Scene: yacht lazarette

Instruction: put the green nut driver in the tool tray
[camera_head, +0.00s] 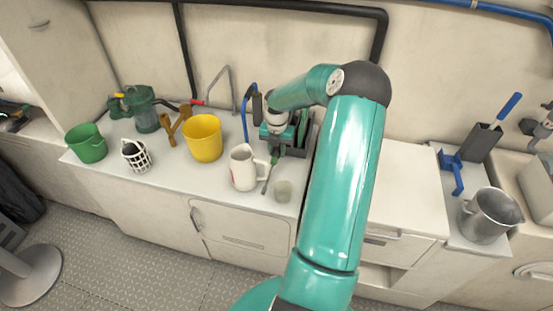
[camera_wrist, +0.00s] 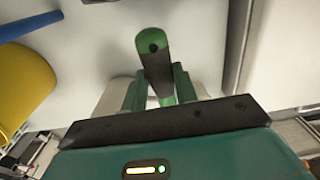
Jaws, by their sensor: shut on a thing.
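The green nut driver (camera_head: 274,158) is in my gripper in the head view, its shaft slanting down toward the counter between a white mug and a small pale cup. In the wrist view the green and black handle (camera_wrist: 154,58) of the nut driver stands between the two green fingers. My gripper (camera_wrist: 160,90) is shut on this handle; in the head view my gripper (camera_head: 275,147) is above the counter. A dark grey tray (camera_head: 297,152), seemingly the tool tray, is just right of and behind my gripper, partly hidden by my arm. I cannot tell whether the shaft tip touches the counter.
The white mug (camera_head: 243,168) and pale cup (camera_head: 283,191) stand close to the nut driver. A yellow bucket (camera_head: 204,138), white basket (camera_head: 136,155) and green bucket (camera_head: 86,143) stand to the left. A metal pitcher (camera_head: 490,215) is far right. My arm hides part of the counter.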

